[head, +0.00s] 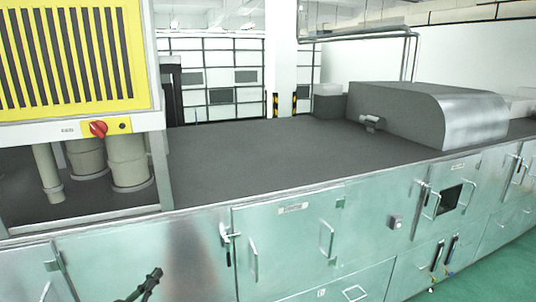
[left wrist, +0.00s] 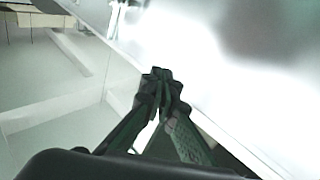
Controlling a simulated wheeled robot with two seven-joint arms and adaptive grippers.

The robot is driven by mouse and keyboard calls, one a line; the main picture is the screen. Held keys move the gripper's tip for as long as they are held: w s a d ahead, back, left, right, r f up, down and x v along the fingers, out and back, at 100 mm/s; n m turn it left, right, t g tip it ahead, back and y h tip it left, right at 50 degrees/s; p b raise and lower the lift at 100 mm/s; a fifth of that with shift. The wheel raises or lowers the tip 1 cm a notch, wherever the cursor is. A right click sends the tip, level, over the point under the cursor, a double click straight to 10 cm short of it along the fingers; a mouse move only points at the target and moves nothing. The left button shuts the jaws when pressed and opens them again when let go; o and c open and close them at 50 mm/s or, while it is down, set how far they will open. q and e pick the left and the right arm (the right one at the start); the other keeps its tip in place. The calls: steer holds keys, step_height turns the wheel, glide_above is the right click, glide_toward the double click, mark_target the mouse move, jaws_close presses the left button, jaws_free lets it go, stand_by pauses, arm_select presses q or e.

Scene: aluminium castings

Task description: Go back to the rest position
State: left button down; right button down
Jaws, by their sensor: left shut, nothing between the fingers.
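My left gripper (head: 153,276) shows as a small dark shape at the bottom left of the head view, in front of the pale green cabinet front. The left wrist view shows it close up (left wrist: 158,76), with its dark fingertips together and nothing between them. It is apart from the cabinet as far as I can see. My right gripper is in neither view.
A long pale green metal cabinet (head: 285,245) with doors and handles fills the front, with a dark flat top (head: 270,155). A yellow grilled unit (head: 75,55) stands at left. A grey metal hood (head: 420,110) sits at right. Green floor (head: 490,275) is clear at lower right.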

arm_select(q)
steer(key=s+d+f+g+y, duration=0.1)
steer(key=s+f+g, duration=0.2)
steer(key=s+f, duration=0.45)
steer(key=s+f+g+y, duration=0.15)
steer(key=s+f, duration=0.25)
steer(key=f, duration=0.6)
steer(key=s+d+f+g+y, duration=0.1)
steer(key=s+f+g, duration=0.35)
steer(key=f, duration=0.45)
steer(key=s+a+f+n+g+y, duration=0.1)
steer(key=s+f+g, duration=0.3)
steer(key=s, duration=0.9)
steer(key=s+f+n+g+y, duration=0.1)
steer(key=s+f+g+y, duration=0.1)
steer(key=s+f, duration=0.75)
steer(key=s+d+f+g+h+b, duration=0.1)
steer(key=s+f+b, duration=0.2)
steer(key=f, duration=2.6)
steer(key=s+f+m+g+b, duration=0.1)
steer(key=s+f+b, duration=0.2)
steer(key=s+f, duration=1.7)
steer(key=shift+f+g, duration=0.4)
steer(key=shift+f, duration=0.4)
